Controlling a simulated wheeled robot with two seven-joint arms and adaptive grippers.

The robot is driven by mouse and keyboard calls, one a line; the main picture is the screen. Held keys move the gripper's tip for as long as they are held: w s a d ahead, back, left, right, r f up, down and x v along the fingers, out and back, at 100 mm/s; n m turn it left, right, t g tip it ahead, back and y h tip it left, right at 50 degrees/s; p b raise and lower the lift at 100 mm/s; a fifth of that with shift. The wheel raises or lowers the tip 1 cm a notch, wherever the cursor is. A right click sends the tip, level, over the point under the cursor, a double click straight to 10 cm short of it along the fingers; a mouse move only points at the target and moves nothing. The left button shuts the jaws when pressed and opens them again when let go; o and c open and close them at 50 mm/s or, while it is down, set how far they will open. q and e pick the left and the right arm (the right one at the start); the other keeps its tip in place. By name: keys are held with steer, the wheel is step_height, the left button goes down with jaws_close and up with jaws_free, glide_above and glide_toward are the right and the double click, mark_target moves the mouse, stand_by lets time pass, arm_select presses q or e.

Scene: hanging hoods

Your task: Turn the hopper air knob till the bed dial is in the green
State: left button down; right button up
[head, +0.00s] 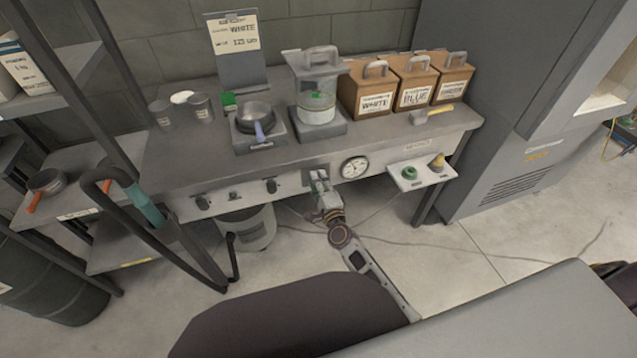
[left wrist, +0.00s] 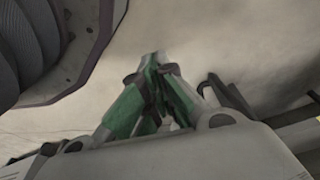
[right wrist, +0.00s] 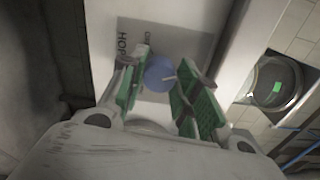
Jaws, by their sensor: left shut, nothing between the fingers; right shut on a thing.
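The hopper air knob (right wrist: 160,73) is a round blue-grey knob with a pale pointer line, on a panel plate partly lettered "HOP". My right gripper (right wrist: 165,78) has its green-padded fingers around it in the right wrist view, shut on it. In the head view my right gripper (head: 321,187) reaches the bench's front panel and hides the knob. The bed dial (head: 354,167) is a round white gauge just right of it; its needle and green zone are too small to read. My left gripper (left wrist: 157,62) is shut and empty in the left wrist view.
The bench (head: 400,135) carries a clear hopper (head: 317,95), a scale with a bowl (head: 255,117) and wooden boxes (head: 367,97). A small shelf (head: 422,180) juts out right of the dial. A bin (head: 248,230) stands underneath. A dark cart handle (head: 100,185) is at left.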

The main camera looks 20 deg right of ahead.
arm_select(q)
steer(key=shift+s+f, duration=0.1)
steer(key=shift+s, duration=0.35)
arm_select(e)
steer(key=o, duration=1)
arm_select(q)
steer(key=shift+w, duration=0.3)
arm_select(e)
steer(key=shift+s+d, duration=0.2)
steer(key=shift+s, duration=5.8)
